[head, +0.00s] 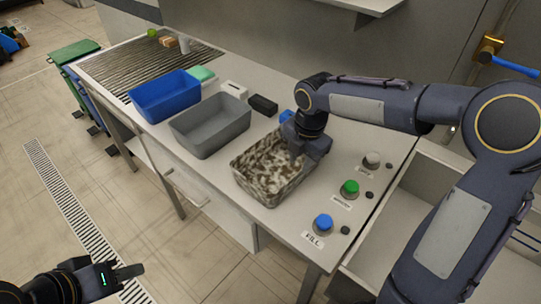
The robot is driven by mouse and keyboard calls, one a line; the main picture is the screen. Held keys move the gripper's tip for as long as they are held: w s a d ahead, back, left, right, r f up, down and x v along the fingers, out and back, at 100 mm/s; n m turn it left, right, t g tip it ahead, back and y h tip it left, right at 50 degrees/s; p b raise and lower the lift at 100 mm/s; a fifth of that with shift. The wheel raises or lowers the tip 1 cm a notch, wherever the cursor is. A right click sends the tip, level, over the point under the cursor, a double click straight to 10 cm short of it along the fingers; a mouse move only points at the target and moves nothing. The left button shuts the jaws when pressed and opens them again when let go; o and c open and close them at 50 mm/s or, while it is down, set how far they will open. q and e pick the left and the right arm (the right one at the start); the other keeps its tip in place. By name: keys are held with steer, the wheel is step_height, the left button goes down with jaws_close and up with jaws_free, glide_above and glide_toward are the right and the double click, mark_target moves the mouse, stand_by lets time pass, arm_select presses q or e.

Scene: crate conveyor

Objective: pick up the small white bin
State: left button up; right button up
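No plain white bin stands out on the counter. A brown-and-white mottled open bin (246,183) stands upright near the counter's front edge, right of the grey bin. My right gripper (298,158) reaches down at the mottled bin's far right rim. Its fingertips are partly hidden, so I cannot tell whether it grips the rim. A small white box (234,90) with a dark mark lies behind the grey bin. My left gripper (128,274) is low at the bottom left, over the floor, away from the counter and holding nothing visible.
A blue bin (164,98) and a grey bin (210,127) stand to the left on the counter. Blue, green and white buttons (350,188) line the right end. A black block (263,105) and a ribbed belt (130,68) lie further back.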

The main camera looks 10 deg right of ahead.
mark_target(300, 171)
step_height(300, 171, down, 7)
steer(key=shift+f+p, duration=0.2)
steer(key=shift+p, duration=0.2)
steer(key=shift+r, duration=0.1)
jaws_close()
